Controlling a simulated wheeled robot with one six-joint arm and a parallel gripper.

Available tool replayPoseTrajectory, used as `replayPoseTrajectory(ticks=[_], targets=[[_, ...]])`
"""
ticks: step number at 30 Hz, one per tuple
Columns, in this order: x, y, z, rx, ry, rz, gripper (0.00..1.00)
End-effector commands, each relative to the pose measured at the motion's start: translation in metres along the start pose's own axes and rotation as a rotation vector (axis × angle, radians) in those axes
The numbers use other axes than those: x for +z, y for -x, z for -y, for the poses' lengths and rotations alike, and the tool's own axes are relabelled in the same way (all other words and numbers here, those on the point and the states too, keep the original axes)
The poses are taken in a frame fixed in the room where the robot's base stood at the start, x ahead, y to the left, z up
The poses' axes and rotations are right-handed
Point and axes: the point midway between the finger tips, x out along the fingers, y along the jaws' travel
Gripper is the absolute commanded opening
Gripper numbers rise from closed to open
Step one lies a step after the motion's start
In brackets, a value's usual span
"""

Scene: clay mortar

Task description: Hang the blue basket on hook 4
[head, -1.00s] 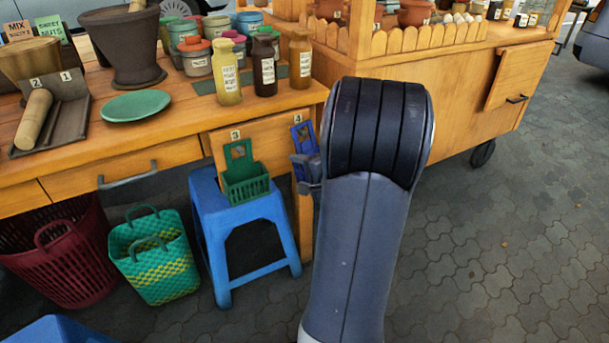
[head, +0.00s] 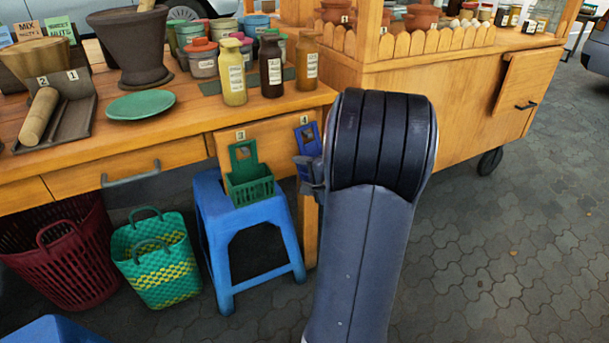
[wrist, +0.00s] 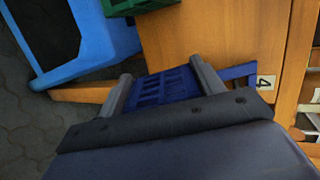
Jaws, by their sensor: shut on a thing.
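The blue basket (head: 308,139) is at the right end of the table's front, just below the number 4 label (head: 304,121). In the wrist view the blue basket (wrist: 163,88) lies between the two grey fingers of my gripper (wrist: 163,84), which is shut on it. The number 4 label (wrist: 266,82) shows right of the basket there. Hook 4 itself is hidden, and I cannot tell whether the basket touches it. In the head view my gripper (head: 311,172) is partly hidden behind my arm.
A green basket (head: 249,186) hangs at label 3 (head: 240,135), left of the blue one, above a blue stool (head: 238,220). Bottles (head: 270,68) stand near the table edge above. A woven basket (head: 156,262) and red basket (head: 62,262) stand on the floor. Paving at right is clear.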

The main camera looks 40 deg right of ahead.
Motion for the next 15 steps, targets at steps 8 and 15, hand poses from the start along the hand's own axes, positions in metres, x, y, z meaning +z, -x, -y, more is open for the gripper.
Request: replayPoseTrajectory(ticks=[8,15], targets=[[0.0012,-0.0012,0.0010,-0.001,0.006,0.005,0.20],[0.0013,-0.0012,0.0012,-0.001,0.006,0.005,0.64]])
